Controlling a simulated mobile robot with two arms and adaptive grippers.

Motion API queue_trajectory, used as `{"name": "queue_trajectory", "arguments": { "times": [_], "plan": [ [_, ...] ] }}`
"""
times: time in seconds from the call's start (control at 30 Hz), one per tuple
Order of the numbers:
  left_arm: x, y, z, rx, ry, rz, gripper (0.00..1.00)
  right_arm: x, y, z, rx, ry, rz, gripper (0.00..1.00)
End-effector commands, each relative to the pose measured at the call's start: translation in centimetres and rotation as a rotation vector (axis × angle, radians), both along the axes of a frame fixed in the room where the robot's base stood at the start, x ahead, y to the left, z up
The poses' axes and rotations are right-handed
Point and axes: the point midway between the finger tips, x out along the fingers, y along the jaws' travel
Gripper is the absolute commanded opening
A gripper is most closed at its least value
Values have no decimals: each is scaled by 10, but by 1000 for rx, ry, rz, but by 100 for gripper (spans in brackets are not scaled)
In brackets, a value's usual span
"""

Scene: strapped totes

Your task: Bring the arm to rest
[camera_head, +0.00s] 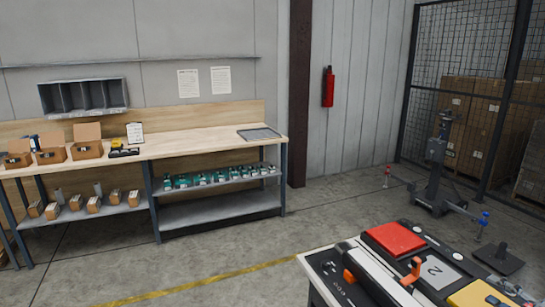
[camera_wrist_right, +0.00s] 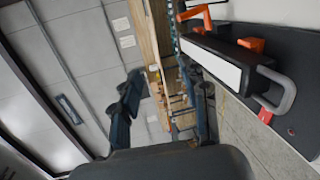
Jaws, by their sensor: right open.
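My right gripper (camera_wrist_right: 165,92) shows in the right wrist view. Its two dark fingers are spread apart with nothing between them. In that view the picture is tilted, and the wooden workbench and the wall show beyond the fingers. A long black and white device with orange parts (camera_wrist_right: 215,62) lies to the right of the fingers, apart from them. I cannot make out my right gripper in the head view. My left gripper is in neither view.
A near work surface (camera_head: 314,291) holds a red pad (camera_head: 394,238) and tools. A wooden workbench (camera_head: 195,143) with small boxes and lower shelves stands along the wall. A wheeled stand (camera_head: 437,165) is at the right by a mesh fence. The floor (camera_head: 210,262) between is clear.

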Motion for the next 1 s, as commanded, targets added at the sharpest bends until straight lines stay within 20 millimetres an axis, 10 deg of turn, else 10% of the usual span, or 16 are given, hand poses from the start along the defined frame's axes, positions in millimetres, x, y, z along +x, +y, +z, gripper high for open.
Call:
{"name": "queue_trajectory", "arguments": {
  "times": [0.57,1.0],
  "plan": [
    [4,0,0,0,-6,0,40,-18,89,-85,391,77,-373,45],
    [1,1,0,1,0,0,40,-165,238,-173,922,588,-1006,45]
  ]
}}
